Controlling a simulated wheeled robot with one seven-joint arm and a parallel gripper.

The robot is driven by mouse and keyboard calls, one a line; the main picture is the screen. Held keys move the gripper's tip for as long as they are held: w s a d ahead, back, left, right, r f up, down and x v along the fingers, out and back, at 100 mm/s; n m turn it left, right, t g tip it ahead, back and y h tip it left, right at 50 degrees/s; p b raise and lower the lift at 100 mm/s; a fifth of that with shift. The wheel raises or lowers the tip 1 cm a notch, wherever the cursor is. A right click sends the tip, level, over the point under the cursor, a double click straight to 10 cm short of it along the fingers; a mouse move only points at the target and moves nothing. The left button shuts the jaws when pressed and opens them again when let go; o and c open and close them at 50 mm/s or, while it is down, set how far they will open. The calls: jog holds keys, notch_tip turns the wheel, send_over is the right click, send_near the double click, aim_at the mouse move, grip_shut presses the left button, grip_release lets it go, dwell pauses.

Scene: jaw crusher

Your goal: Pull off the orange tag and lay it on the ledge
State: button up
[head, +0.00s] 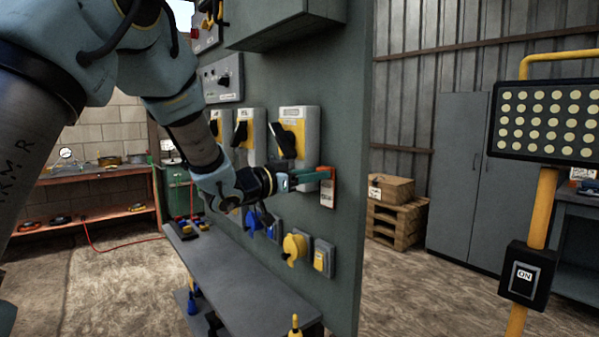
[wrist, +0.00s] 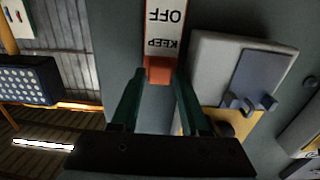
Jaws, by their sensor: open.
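The orange tag (head: 328,173), with a white label below it, hangs near the right edge of the grey panel. In the wrist view its orange end (wrist: 159,69) lies between my fingertips, and its white label reads KEEP OFF upside down. My gripper (head: 313,176) is at the tag, its teal fingers reaching from the left. In the wrist view my gripper (wrist: 160,80) is open, with one finger on each side of the orange end. Whether either finger touches it is unclear. The grey ledge (head: 238,272) runs below, in front of the panel.
Grey-and-yellow switch boxes with black handles (head: 297,135) are left of and above the tag. A yellow knob (head: 295,247) and blue padlocks (head: 252,222) are below. Several small items lie at the ledge's far end; its middle is clear.

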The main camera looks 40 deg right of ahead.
jog(key=shift+d, duration=0.5)
grip_shut()
jog(key=shift+a, duration=0.2)
jog(key=shift+w+a+b, duration=0.15)
jog(key=shift+a+b, duration=0.15)
jog(key=shift+a, duration=2.05)
